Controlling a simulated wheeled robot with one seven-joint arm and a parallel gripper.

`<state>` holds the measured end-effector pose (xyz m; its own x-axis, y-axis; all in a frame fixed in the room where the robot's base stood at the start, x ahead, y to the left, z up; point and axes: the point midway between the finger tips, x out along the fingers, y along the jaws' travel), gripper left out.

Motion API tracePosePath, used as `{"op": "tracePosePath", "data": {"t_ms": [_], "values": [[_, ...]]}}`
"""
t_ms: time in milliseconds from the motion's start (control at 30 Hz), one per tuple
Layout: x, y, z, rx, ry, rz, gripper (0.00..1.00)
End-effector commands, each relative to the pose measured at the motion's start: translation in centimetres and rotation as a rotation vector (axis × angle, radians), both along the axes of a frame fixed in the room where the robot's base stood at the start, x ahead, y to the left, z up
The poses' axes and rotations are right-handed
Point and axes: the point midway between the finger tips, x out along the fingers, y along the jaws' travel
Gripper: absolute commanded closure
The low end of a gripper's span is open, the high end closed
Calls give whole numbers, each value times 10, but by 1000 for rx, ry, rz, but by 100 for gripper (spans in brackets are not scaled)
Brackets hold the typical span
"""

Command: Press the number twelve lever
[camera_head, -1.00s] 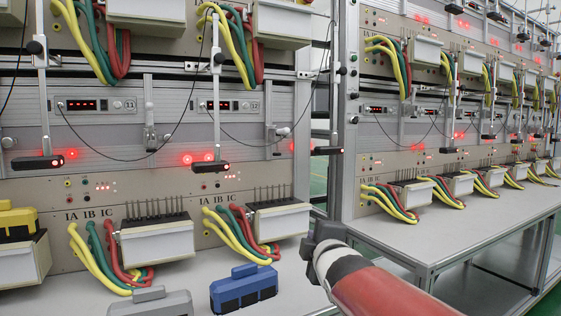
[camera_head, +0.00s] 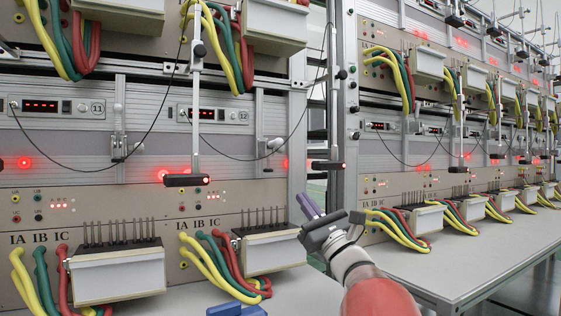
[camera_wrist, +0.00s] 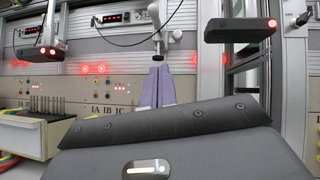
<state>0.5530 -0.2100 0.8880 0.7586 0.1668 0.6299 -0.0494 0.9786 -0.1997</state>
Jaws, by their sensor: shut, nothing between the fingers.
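The number twelve panel (camera_head: 209,115) is a grey strip with a red display and a round "12" label; it also shows in the wrist view (camera_wrist: 122,18). To its right is a silver toggle lever (camera_head: 262,149) with a small pale knob, seen in the wrist view (camera_wrist: 156,28) at top centre. My gripper (camera_head: 306,203) is to the right of and below the lever in the head view. In the wrist view its purple fingers (camera_wrist: 157,72) are together and empty, pointing toward the rack just below the lever. The depth gap cannot be told exactly.
Black bar devices with red lights hang before the rack, one left (camera_head: 188,180) and one right (camera_head: 326,166) of the lever. A thin black cable (camera_head: 240,158) droops nearby. Below stand white terminal boxes (camera_head: 270,252) with coloured cables. A metal post (camera_head: 342,120) is at right.

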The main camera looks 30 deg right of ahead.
Motion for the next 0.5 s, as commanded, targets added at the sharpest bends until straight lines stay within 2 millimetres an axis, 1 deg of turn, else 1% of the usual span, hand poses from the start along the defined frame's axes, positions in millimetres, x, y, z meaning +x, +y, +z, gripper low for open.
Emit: {"op": "tracePosePath", "data": {"t_ms": [167,267,367,500], "values": [[1,0,1,2,1,0,100],[7,1,6,3,2,1,100],[17,4,16,3,0,1,100],[40,9,35,2,2,3,100]]}}
